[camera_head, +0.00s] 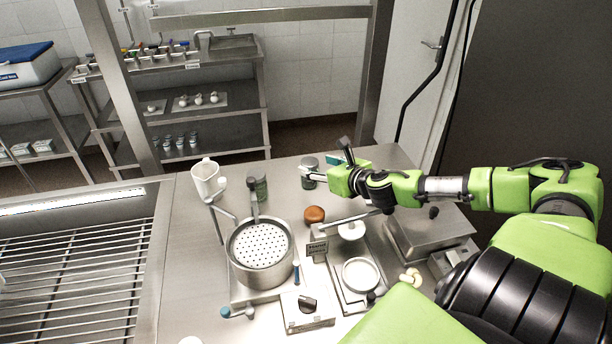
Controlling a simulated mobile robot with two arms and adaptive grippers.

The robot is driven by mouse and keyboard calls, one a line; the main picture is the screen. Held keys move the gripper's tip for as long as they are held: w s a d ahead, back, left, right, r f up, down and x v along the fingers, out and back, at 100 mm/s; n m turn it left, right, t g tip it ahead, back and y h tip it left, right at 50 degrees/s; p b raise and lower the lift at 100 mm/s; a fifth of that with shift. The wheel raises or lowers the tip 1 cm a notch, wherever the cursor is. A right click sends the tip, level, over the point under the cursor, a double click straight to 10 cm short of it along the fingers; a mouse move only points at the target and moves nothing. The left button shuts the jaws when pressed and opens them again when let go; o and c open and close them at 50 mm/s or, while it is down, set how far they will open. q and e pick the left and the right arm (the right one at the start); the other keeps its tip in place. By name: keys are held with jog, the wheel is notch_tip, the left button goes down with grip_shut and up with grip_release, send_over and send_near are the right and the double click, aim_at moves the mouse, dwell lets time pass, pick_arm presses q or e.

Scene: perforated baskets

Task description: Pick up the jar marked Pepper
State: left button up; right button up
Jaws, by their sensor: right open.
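One jar (308,164) is at the back, right at the fingertips of my right gripper (315,177). The gripper is open and reaches in from the right; its fingers hide part of this jar, and I cannot tell whether they touch it. I cannot tell which one is marked Pepper. My left gripper is not in view.
A white jug (205,178) is at the left. A teal item (336,159) lies behind.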

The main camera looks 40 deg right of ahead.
aim_at(313, 165)
jog(key=shift+w+d, duration=0.1)
jog(key=shift+w, duration=0.25)
jog(key=shift+f+p+x, duration=0.25)
jog(key=shift+p+x, duration=0.6)
jog(key=shift+x, duration=1.5)
jog(key=shift+w+d+f, duration=0.1)
jog(key=shift+w+f, duration=0.1)
jog(key=shift+f, duration=0.05)
jog(key=shift+r, duration=0.1)
jog(key=c, duration=1.3)
